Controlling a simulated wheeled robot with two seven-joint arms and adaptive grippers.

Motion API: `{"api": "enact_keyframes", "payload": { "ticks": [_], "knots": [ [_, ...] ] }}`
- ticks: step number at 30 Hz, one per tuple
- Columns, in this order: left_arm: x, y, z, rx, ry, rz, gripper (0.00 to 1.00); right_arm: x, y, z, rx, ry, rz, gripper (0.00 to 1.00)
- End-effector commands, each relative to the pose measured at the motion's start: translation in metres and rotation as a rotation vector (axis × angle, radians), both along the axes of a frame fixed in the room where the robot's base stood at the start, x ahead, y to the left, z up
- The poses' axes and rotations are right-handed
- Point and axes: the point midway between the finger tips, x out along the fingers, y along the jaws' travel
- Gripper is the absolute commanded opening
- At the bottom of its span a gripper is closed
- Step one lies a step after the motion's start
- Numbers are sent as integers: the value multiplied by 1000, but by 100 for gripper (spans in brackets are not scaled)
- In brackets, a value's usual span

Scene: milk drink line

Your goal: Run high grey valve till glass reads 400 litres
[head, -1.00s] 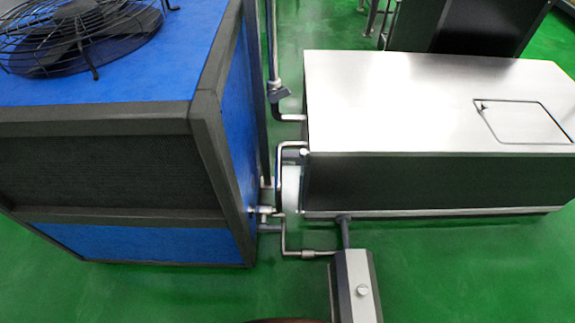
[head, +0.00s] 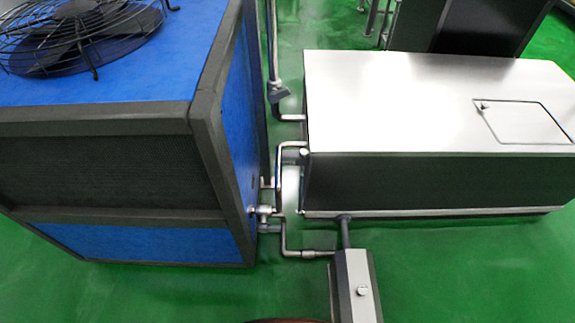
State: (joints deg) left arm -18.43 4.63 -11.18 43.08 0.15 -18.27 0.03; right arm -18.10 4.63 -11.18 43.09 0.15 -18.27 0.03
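Neither of my grippers is in view. A dark grey fitting (head: 278,95) sits on the upper pipe between the blue unit and the steel tank; I cannot tell whether it is the high grey valve. A smaller pale fitting (head: 264,211) sits lower, close beside the blue unit. No level glass with a readable litre scale shows. The steel tank (head: 400,95) has a closed square hatch (head: 525,121) on its top.
A blue unit (head: 120,93) with a caged fan (head: 85,35) on top fills the left. Bent pipes (head: 279,165) run in the narrow gap beside the tank. A small grey box (head: 354,275) with a knob stands in front. Green floor (head: 470,270) is clear at lower right.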

Motion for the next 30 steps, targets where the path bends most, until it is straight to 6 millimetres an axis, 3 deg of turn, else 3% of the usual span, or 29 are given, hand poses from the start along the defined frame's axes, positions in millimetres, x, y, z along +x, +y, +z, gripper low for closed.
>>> {"api": "enact_keyframes", "payload": {
  "ticks": [12,30],
  "knots": [
    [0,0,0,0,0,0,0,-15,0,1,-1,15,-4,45],
    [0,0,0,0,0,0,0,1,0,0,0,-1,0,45]
  ]
}}
